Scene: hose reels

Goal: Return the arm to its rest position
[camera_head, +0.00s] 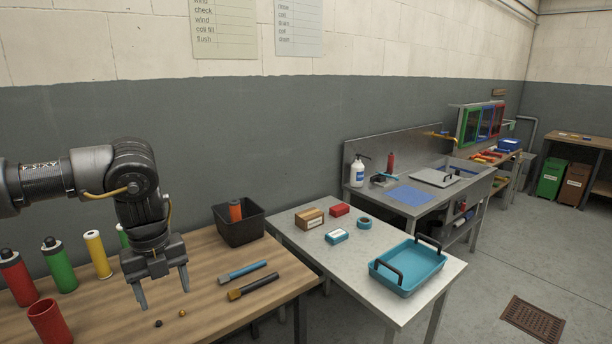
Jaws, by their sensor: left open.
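My left arm comes in from the left and bends down over the wooden table (208,312). Its left gripper (164,297) points downward with its two fingers spread and nothing between them. The fingertips hang over the table near a small dark piece (159,323) and a small brass piece (182,313); I cannot tell the exact height above the wood. My right gripper is not in view.
Red (17,279), green (59,266) and yellow (98,255) cylinders stand left of the gripper. A black bin (238,228) holding an orange-topped item stands behind right. Blue (243,271) and dark (252,287) rods lie right. A metal table with a teal tray (409,284) adjoins.

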